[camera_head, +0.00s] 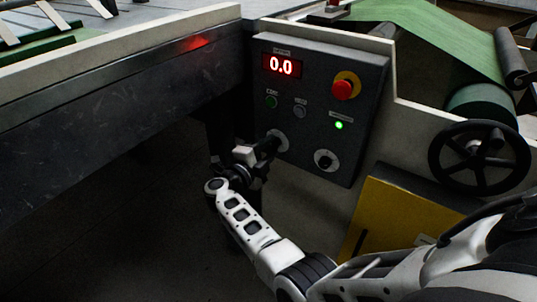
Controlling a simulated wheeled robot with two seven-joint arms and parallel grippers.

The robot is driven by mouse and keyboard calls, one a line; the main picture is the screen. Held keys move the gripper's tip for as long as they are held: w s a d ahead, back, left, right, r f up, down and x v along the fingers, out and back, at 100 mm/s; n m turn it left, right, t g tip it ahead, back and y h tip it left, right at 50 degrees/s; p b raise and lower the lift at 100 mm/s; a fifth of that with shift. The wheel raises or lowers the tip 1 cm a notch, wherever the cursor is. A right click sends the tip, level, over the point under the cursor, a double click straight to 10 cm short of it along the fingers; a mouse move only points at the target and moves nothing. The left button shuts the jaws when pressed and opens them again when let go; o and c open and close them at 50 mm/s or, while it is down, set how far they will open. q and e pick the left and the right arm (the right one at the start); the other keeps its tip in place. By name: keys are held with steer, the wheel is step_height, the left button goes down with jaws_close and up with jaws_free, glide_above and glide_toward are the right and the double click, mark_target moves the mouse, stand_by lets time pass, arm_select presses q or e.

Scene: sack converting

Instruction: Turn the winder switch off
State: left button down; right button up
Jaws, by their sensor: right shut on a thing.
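A dark grey control panel (314,74) stands on the machine's side. Its red display (282,66) reads 0.0, and a small green lamp (339,125) is lit. The panel's lower-left switch (283,143) sits on a pale round plate, and my right gripper (272,144) is shut on it. The gripper hides most of this switch, so its setting does not show. A second black rotary switch (326,160) on a pale plate is free, to the right. The panel labels are too small to read. My left gripper is not in view.
A red emergency button (343,88) on a yellow ring sits at the panel's upper right. A black handwheel (481,157) and a yellow board (402,222) are to the right. A metal machine bed (110,95) fills the left. Green sheet (425,33) runs over rollers behind.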

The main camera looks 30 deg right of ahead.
steer(key=shift+f+m+b, duration=0.15)
steer(key=shift+m+b, duration=0.4)
steer(key=shift+m, duration=0.75)
steer(key=shift+b, duration=0.3)
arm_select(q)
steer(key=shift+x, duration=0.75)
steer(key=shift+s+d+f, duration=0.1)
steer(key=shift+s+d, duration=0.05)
